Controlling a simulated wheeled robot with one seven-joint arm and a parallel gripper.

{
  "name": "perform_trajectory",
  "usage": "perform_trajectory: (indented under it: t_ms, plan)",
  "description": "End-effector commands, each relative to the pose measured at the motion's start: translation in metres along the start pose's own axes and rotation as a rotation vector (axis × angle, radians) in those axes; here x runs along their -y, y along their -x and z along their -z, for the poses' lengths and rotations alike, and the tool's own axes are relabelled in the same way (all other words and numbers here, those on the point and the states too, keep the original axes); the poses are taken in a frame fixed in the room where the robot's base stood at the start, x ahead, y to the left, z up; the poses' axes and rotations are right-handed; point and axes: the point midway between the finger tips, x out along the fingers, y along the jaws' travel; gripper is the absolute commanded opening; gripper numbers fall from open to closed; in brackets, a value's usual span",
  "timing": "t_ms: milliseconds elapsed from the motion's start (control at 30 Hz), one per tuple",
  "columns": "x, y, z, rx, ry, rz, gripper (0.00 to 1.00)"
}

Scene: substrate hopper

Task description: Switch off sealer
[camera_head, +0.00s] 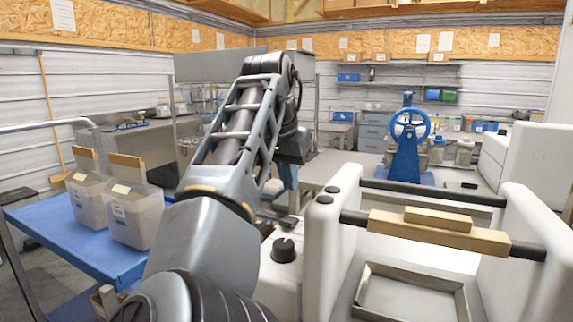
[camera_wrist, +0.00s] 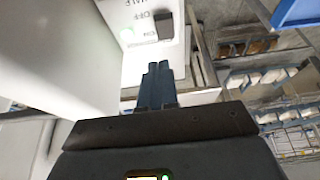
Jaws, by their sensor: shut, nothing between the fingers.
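The white sealer panel (camera_wrist: 140,62) fills the upper middle of the wrist view. In the head view a white machine (camera_head: 330,245) with a black knob (camera_head: 283,250) and a wooden bar handle (camera_head: 440,232) stands at right; my arm hides the switch and most of the gripper there.
A blue table (camera_head: 60,235) with two clear bins (camera_head: 135,215) stands at left. A blue hand-wheel press (camera_head: 405,150) is at the back right. In the wrist view, shelves of boxes (camera_wrist: 270,80) are at right and a large white surface (camera_wrist: 60,55) is close at left.

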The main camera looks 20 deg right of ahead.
Motion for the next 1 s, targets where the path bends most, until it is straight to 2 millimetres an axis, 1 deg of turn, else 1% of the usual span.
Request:
perform_trajectory:
  t_ms: [33, 200, 300, 400, 600, 1000]
  plan:
    - [0.000, -0.011, 0.000, 0.002, 0.000, -0.001, 0.00]
    - [0.000, -0.043, 0.000, 0.002, 0.000, -0.001, 0.00]
    - [0.000, -0.052, -0.014, 0.001, 0.002, 0.000, 0.00]
    - [0.000, -0.059, -0.021, 0.000, 0.001, 0.001, 0.00]
    - [0.000, -0.067, -0.028, 0.000, 0.001, 0.000, 0.00]
    - [-0.001, -0.068, -0.029, -0.010, 0.001, -0.002, 0.00]
